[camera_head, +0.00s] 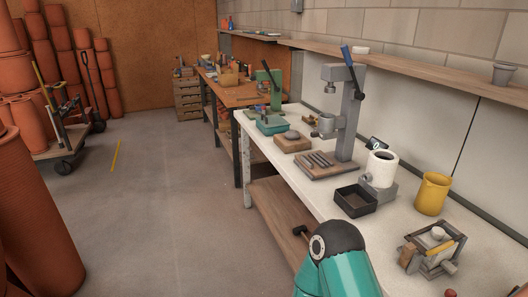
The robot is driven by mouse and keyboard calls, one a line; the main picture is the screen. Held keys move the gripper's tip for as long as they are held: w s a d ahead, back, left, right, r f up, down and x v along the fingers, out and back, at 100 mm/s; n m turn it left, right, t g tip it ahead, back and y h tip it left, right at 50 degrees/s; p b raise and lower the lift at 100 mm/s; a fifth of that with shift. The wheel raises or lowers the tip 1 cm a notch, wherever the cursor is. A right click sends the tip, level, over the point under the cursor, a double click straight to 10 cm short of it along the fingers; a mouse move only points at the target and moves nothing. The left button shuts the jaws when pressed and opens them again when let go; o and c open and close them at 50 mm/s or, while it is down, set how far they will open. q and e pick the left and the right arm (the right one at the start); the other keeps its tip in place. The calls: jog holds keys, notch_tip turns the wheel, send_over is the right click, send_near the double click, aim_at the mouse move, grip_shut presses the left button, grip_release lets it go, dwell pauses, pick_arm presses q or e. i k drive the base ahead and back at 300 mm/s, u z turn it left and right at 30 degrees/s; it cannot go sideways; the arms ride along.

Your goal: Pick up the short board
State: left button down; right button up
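I cannot tell for certain which thing is the short board. A wooden board (312,172) lies flat on the white-topped bench, with several dark bars on it at the foot of a grey press. Neither of my grippers shows; only a teal arm part of mine with a dark cap rises at the bottom centre, in front of the bench.
The grey lever press (350,110) stands on the white bench (400,255). A black tray (355,201), a white cylinder (381,168), a yellow jug (432,193) and a clamp-like fixture (433,250) stand nearby. Stacked terracotta pipes (35,215) and a cart (62,148) are at left. The middle floor is clear.

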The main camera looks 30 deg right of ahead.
aim_at(319, 164)
jog(key=z, duration=0.05)
jog(key=i, duration=1.3)
jog(key=z, duration=0.7)
jog(key=i, duration=0.4)
jog(key=z, duration=0.25)
